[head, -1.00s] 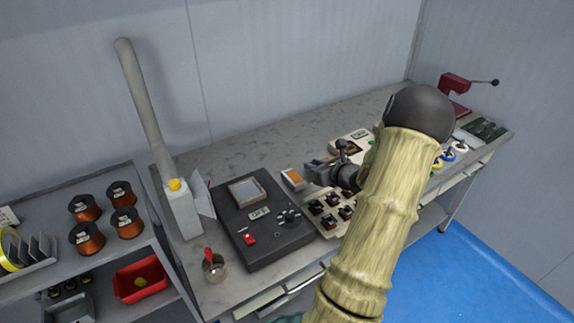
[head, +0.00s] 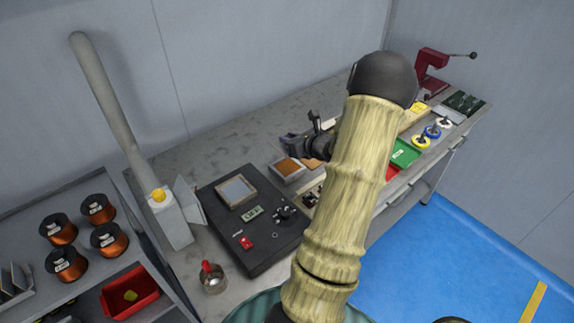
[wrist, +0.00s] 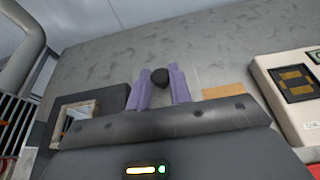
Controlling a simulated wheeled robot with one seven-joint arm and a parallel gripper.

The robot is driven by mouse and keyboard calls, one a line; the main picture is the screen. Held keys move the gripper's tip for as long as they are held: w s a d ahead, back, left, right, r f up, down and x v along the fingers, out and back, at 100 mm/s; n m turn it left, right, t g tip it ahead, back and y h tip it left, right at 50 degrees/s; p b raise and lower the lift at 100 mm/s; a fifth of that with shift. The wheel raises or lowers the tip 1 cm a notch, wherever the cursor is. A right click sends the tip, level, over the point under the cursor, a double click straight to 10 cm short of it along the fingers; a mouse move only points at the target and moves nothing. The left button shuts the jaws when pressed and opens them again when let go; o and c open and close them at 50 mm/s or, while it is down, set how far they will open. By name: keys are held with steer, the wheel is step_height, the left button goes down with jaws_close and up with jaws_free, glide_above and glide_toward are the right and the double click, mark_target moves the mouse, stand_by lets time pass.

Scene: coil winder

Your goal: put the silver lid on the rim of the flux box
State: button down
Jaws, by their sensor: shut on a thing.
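The flux box (head: 288,170) is a small light-rimmed box with an orange-brown inside. It stands open on the bench, just right of the black station. My gripper (head: 292,143) is above the bench, slightly behind the box in the head picture. In the wrist view my gripper's purple fingers (wrist: 160,88) are shut on a dark round knob (wrist: 160,77), which I take to be the silver lid's. The lid's silver plate cannot be made out in either view. The box is hidden in the wrist view.
The black station (head: 262,248) with a framed window stands left of the box. A tan flat piece (wrist: 225,92) lies right of my fingers. The bench behind is clear.

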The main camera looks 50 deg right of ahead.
glide_above(290, 170)
steer(key=shift+a+f, duration=0.1)
steer(key=shift+f, duration=2.7)
steer(key=shift+f+p, duration=0.3)
steer(key=shift+f, duration=1.75)
steer(key=shift+f, duration=0.15)
steer(key=c, duration=1.3)
jaws_free()
